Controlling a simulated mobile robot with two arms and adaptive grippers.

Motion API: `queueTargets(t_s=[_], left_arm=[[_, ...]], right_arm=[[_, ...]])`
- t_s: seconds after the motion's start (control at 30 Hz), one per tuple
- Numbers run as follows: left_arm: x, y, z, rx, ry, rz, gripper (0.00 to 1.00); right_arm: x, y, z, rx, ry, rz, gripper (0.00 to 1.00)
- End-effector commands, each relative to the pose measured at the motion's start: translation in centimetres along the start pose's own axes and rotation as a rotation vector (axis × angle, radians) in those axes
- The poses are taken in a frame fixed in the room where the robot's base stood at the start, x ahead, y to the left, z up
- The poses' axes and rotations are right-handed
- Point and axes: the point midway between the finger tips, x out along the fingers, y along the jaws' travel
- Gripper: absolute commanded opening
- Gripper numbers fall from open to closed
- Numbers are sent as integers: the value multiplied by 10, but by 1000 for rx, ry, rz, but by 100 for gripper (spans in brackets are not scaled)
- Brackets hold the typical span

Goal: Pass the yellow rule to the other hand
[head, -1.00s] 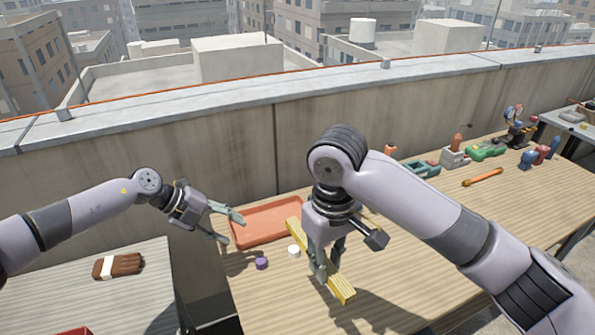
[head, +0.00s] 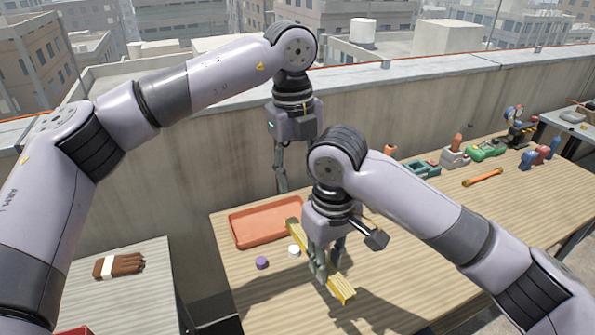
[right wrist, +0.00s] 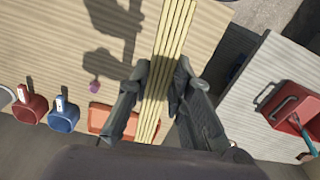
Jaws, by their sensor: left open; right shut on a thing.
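The yellow rule (head: 341,290) is a long ribbed bar in my right gripper (head: 322,272), running from near the orange tray's right edge to the table's front. In the right wrist view the rule (right wrist: 170,50) lies between the two fingers of the right gripper (right wrist: 160,78), which is shut on it. How high it is above the table is hard to tell. The gripper hides its middle in the head view. My left gripper (head: 281,181) is open and empty, pointing down behind and above the rule's far end, apart from it.
An orange tray (head: 265,225) lies at the table's back left, with a purple cap (head: 261,263) and a white cap (head: 294,251) in front. Several tools and an orange bar (head: 482,177) sit to the right. A brown bundle (head: 120,265) lies on the left table. A wall stands behind.

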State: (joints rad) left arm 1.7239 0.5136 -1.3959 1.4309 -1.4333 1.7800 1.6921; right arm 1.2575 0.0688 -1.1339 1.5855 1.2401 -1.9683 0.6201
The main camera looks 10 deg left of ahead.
Motion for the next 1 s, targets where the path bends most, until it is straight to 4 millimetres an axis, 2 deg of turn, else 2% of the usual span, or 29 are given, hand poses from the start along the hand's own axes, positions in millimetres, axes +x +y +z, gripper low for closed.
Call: queueTargets(t_s=[0.13, 0.27, 0.7, 0.8, 1.0], left_arm=[[-4, 4, -5, 3, -40, 50, 43], [7, 6, -5, 1, -44, 59, 43], [86, 11, -2, 0, -41, 57, 43], [99, 11, -1, 0, -40, 56, 43], [112, 12, 0, 0, -42, 54, 43]], right_arm=[[0, 0, 0, 0, 0, 0, 0], [0, 0, 0, 0, 0, 0, 0], [0, 0, 0, 0, 0, 0, 0], [0, 0, 0, 0, 0, 0, 0], [0, 0, 0, 0, 0, 0, 0]])
